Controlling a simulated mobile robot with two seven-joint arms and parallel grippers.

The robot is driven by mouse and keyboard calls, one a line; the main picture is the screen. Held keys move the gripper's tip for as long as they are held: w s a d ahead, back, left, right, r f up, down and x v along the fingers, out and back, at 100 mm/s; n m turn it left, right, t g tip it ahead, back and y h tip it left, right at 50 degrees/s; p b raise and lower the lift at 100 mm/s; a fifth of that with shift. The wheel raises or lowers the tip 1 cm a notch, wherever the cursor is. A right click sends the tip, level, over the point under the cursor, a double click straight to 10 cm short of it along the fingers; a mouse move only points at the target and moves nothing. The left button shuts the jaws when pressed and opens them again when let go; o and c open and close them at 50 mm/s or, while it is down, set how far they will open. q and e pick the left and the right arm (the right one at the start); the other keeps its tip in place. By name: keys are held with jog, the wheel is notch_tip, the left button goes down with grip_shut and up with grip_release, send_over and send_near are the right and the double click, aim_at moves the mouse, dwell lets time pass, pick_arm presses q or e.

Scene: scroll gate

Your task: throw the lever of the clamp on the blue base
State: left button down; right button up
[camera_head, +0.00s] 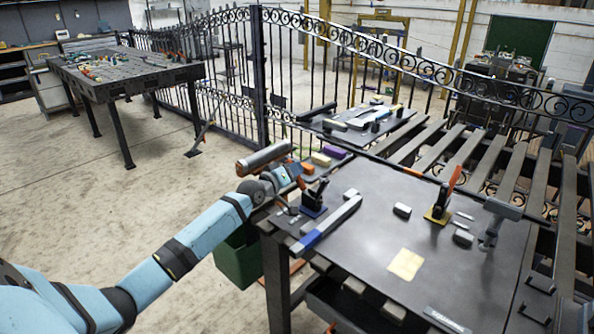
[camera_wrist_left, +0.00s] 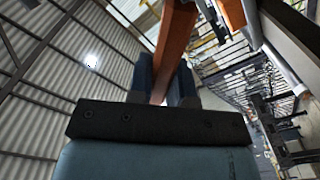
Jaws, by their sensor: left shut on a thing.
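The clamp on the blue base (camera_head: 313,205) stands near the left corner of the dark table, partly behind my gripper. Its dark body rises from the blue base. My left gripper (camera_head: 297,178) is at its upper left side. In the left wrist view an orange lever (camera_wrist_left: 177,38) runs up between the two dark blue fingers (camera_wrist_left: 165,85), which are shut on it. The lever's lower end is hidden by the gripper. My right gripper is in neither view.
A second clamp on a yellow base (camera_head: 436,216), with an orange lever upright, stands further right on the table (camera_head: 360,262). A grey bar with a blue end (camera_head: 326,226) lies close beside the blue base. A grey upright tool (camera_head: 496,221) stands at right. A green bin (camera_head: 238,262) is below left.

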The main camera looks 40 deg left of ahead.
pick_arm(q)
jog(key=shift+a+f+n, duration=0.25)
jog(key=shift+f+n, duration=0.05)
jog(key=shift+n, duration=0.1)
dwell(0.3)
jog(key=c, duration=1)
grip_release()
jog(key=shift+c, duration=0.2)
